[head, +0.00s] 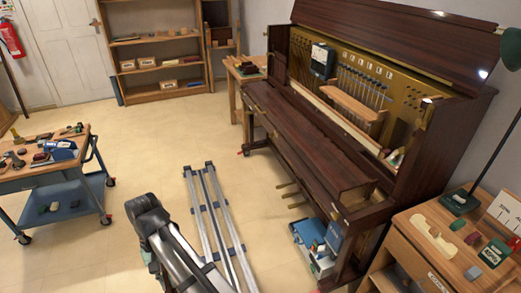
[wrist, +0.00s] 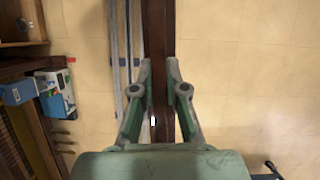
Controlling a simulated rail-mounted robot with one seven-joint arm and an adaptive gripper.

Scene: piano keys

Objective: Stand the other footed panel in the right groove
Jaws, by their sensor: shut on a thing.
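In the wrist view, my gripper (wrist: 157,75) is shut on a long, narrow dark brown wooden piece (wrist: 158,30), seen edge-on between its two green fingers. It looks like the panel, but its feet cannot be made out. Its lower part is hidden by my gripper's body. The piece is held above the pale floor. In the head view, my gripper and this piece cannot be made out. The upright piano (head: 285,130) stands open at the right, its inner works showing. I cannot make out the right groove or another footed panel.
The floor rails (head: 217,225) run left of the piano. A blue and white toolbox (head: 311,236) sits low by the piano's front, and shows left in the wrist view (wrist: 48,92). A blue cart (head: 52,180) is at left, a wooden cabinet (head: 450,245) at right.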

